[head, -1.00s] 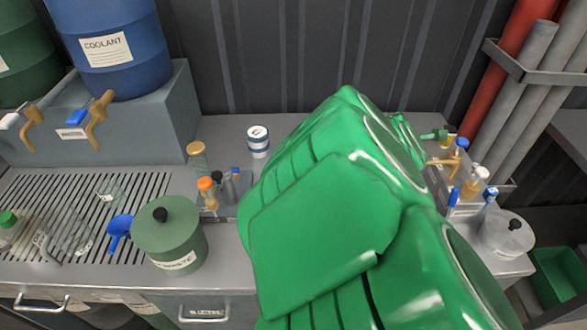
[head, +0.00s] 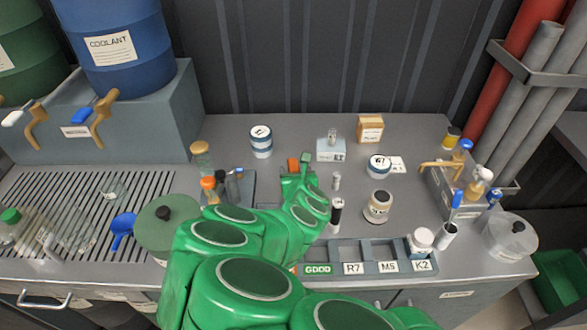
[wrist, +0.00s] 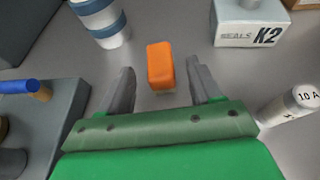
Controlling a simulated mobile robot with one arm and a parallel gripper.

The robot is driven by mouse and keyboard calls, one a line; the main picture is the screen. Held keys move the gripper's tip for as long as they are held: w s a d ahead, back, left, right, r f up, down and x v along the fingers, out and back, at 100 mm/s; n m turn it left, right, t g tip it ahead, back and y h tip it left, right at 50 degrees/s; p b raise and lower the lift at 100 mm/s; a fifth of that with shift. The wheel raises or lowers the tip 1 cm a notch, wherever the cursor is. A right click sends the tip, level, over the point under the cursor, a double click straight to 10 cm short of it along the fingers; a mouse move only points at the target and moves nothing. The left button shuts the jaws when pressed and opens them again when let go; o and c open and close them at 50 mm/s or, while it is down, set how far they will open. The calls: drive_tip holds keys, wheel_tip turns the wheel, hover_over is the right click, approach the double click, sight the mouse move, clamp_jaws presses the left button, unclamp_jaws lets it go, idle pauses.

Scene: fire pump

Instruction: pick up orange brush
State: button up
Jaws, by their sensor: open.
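A small orange block (wrist: 160,66), which looks like the orange brush, lies on the grey bench top. In the wrist view it sits between and slightly beyond the two grey fingertips of my gripper (wrist: 161,72). My gripper is open, with a gap between each finger and the block. In the head view the orange brush (head: 293,164) shows just behind my green gripper (head: 299,179), which partly hides it.
A blue-and-white tin (head: 261,141) and a K2 seals box (wrist: 249,22) stand beyond the gripper. A grey tray with bottles (wrist: 45,115) is at left. A 10 A fuse (wrist: 292,102) is at right. A labelled sorting tray (head: 372,252) lies at the front.

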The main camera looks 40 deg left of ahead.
sight(293, 165)
drive_tip(key=shift+x, duration=2.35)
drive_tip(key=shift+w, duration=0.1)
drive_tip(key=c, duration=1)
